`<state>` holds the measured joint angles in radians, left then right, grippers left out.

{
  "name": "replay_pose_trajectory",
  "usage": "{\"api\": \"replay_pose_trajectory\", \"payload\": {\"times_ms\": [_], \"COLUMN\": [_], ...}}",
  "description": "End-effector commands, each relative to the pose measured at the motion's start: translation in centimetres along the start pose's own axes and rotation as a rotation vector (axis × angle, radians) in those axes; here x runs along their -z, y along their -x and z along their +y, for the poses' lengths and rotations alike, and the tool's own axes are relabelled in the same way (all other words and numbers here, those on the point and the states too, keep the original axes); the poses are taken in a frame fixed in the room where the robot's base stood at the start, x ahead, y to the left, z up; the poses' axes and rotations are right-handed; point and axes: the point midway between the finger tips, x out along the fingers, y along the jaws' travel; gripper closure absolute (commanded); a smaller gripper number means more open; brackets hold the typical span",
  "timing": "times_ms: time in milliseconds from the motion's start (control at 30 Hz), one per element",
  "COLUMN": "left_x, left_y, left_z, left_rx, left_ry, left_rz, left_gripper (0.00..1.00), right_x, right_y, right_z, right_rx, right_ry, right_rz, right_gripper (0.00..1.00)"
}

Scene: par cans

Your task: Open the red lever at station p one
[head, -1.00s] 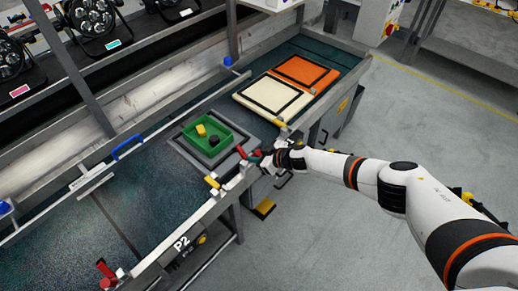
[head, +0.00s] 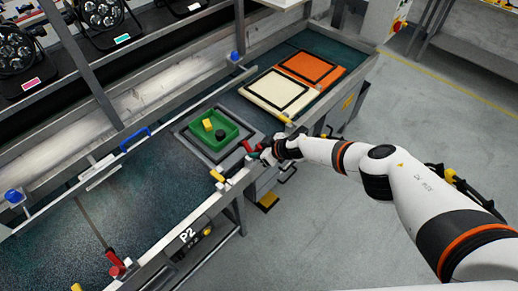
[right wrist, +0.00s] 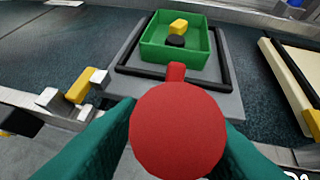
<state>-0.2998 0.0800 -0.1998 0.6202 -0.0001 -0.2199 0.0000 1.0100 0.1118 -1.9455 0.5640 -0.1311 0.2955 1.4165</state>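The red lever (head: 247,146) at the station with the green bin is on the bench's front edge, right of another red lever (head: 116,262) near the P2 sign. In the right wrist view its round red knob (right wrist: 178,130) fills the middle, with a short red stem behind it. My right gripper (head: 266,155) is at this lever. In the right wrist view its teal fingers flank the knob on both sides. The knob hides the fingertips, so I cannot tell whether they grip the lever. My left gripper is out of view.
A green bin (head: 230,138) with a yellow block and a black round piece sits behind the lever. A cream panel (head: 252,95) and an orange panel (head: 318,60) lie further right. A yellow stop (head: 216,175) is on the bench edge. The floor right of the bench is clear.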

Motion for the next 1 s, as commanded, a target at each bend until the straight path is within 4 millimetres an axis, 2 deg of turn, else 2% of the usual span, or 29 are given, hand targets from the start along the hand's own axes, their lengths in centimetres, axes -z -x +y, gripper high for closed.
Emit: {"api": "replay_pose_trajectory", "payload": {"times_ms": [333, 467, 667, 1000], "left_x": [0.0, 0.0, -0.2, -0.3], "left_y": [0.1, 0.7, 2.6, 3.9], "left_z": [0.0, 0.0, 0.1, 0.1], "left_rx": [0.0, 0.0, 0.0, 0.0], "left_ry": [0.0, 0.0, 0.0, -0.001], "left_rz": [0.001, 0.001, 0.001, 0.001], "left_gripper": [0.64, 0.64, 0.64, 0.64], "right_x": [-0.1, -0.2, -0.5, -0.3], "right_y": [0.2, 1.0, 4.0, 9.3], "right_z": [-0.4, -0.5, -0.5, -0.3], "right_rx": [0.008, 0.009, 0.008, 0.007], "right_ry": [0.0, 0.0, -0.001, 0.0], "right_rz": [-0.001, -0.001, -0.001, -0.001], "right_gripper": [0.56, 0.56, 0.56, 0.56]}}
